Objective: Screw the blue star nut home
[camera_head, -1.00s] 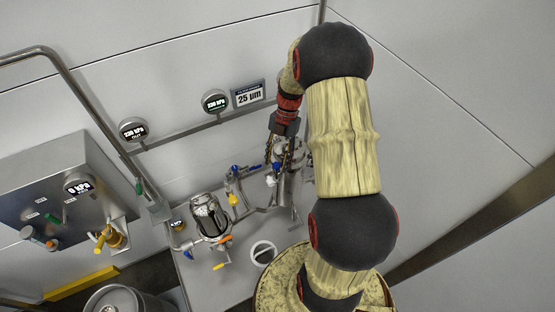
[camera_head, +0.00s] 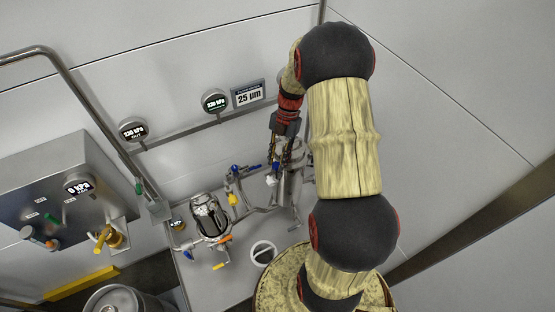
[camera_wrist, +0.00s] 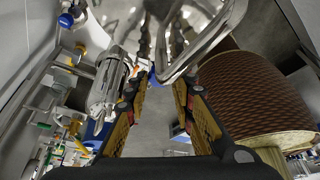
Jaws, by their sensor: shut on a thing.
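My gripper (camera_head: 279,155) points down over a steel housing (camera_head: 294,158) in the middle of the head view. It is shut on what appears to be the blue star nut; a small blue part (camera_head: 276,167) shows at its fingertips, partly covered by them. In the wrist view my two long fingers (camera_wrist: 163,50) run upward, and a shiny steel part (camera_wrist: 203,38) covers the area around their far ends.
A clear-walled steel vessel (camera_head: 208,216) with coloured valve handles stands left of the gripper. Thin pipes with a yellow-handled valve (camera_head: 233,199) lie between. Gauges (camera_head: 215,101) and a rail run along the back wall.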

